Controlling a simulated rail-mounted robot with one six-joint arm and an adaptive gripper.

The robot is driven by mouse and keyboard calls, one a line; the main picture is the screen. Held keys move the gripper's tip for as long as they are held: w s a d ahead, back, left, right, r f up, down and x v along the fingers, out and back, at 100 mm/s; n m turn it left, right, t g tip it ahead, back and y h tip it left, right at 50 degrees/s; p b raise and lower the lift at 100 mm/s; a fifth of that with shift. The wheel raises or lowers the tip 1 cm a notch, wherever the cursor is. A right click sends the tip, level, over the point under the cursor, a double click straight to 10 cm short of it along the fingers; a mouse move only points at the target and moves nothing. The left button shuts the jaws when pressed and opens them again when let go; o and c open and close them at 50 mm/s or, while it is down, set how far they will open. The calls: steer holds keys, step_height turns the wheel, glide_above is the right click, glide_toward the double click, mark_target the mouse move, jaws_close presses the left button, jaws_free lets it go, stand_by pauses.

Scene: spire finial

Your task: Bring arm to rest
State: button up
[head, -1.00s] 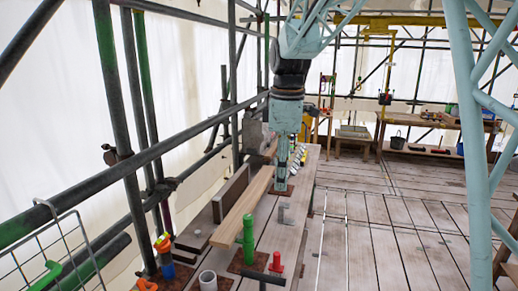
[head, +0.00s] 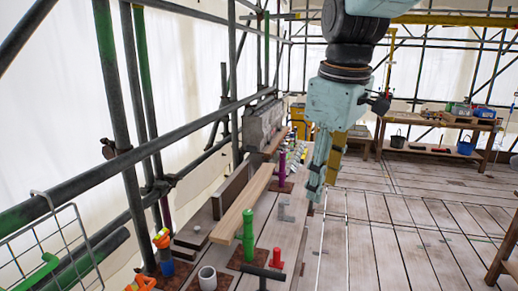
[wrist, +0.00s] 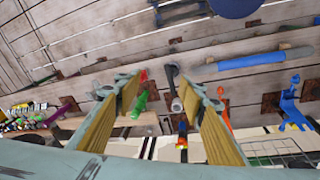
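My gripper (head: 316,196) hangs in the air on my arm, tilted with its fingers pointing down, just right of the long plank bench in the head view. In the wrist view my gripper (wrist: 167,92) has its two fingers wide apart with nothing held between them. Below the fingers in the wrist view, a green item (wrist: 139,104) and a dark-handled tool with a light grey end (wrist: 174,85) lie or stand on the bench, apart from the fingers.
The bench carries a green post (head: 248,235), a red piece (head: 276,258), a purple post (head: 282,168), a grey cup (head: 207,279) and a long wooden board (head: 240,205). Scaffold poles (head: 130,159) stand on the left. The plank floor (head: 400,220) on the right is clear.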

steer(key=s+d+f+m+b, duration=0.1)
steer(key=s+d+f+m, duration=0.1)
steer(key=s, duration=0.7)
steer(key=s+d+f+m+t+b, duration=0.1)
steer(key=s+d+f+m, duration=0.1)
steer(key=s, duration=0.8)
steer(key=s+d+f+m+b, duration=0.1)
steer(key=s+d+f+m, duration=0.1)
steer(key=s+m, duration=0.4)
steer(key=s+f, duration=0.1)
steer(key=s, duration=0.2)
steer(key=shift+s+d+f+t, duration=0.3)
steer(key=shift+s+f+t, duration=0.05)
steer(key=shift+f+t, duration=0.05)
stand_by(0.8)
